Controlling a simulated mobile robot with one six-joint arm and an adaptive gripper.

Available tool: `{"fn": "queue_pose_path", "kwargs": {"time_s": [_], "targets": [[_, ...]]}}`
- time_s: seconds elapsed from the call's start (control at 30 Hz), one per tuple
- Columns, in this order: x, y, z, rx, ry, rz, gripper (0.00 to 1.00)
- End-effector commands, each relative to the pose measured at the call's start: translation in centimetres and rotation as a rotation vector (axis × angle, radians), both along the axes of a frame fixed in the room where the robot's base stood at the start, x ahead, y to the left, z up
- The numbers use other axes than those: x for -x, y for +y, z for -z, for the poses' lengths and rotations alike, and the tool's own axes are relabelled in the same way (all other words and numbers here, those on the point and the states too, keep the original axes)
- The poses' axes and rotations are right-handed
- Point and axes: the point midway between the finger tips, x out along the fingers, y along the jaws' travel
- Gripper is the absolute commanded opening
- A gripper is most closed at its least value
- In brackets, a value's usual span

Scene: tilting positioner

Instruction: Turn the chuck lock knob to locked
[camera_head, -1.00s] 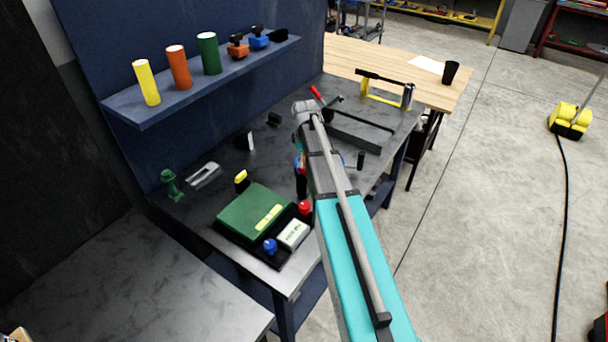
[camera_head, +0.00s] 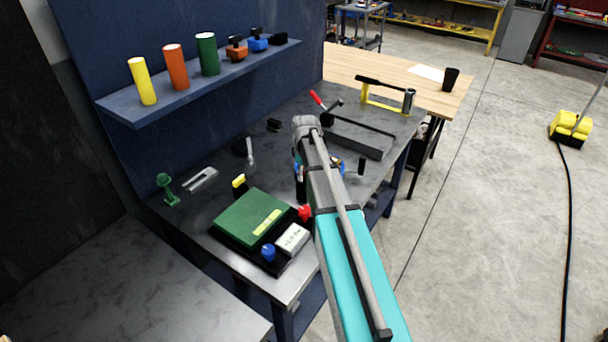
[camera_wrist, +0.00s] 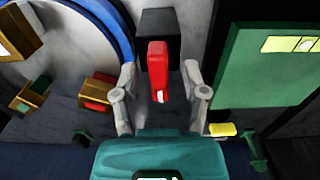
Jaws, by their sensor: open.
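A red lever-shaped knob (camera_wrist: 158,72) with a small white mark near its lower end stands in front of a black block (camera_wrist: 158,30) in the wrist view. I take it for the chuck lock knob. My gripper (camera_wrist: 160,80) is open, with one grey finger on each side of the knob and a visible gap on both sides. A blue ring (camera_wrist: 118,25), seemingly part of the positioner, curves at the upper left. In the head view my arm hides the gripper and most of the positioner. A red part (camera_head: 304,213) shows beside the arm; I cannot tell if it is the same knob.
A green box (camera_head: 252,216) with a yellow label lies close beside the knob area. Gold blocks (camera_wrist: 97,91) show left of the gripper. A shelf (camera_head: 200,82) runs along the back panel.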

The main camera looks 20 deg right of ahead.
Motion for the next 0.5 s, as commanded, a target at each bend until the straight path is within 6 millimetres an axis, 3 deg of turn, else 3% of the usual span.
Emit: {"fn": "queue_pose_path", "kwargs": {"time_s": [0.1,0.4,0.5], "targets": [[0.0,0.01,-0.01,0.0,0.0,0.0,0.55],[0.0,0.04,-0.01,0.0,0.0,0.0,0.0],[0.02,0.05,-0.01,-0.001,0.001,0.0,0.0]]}}
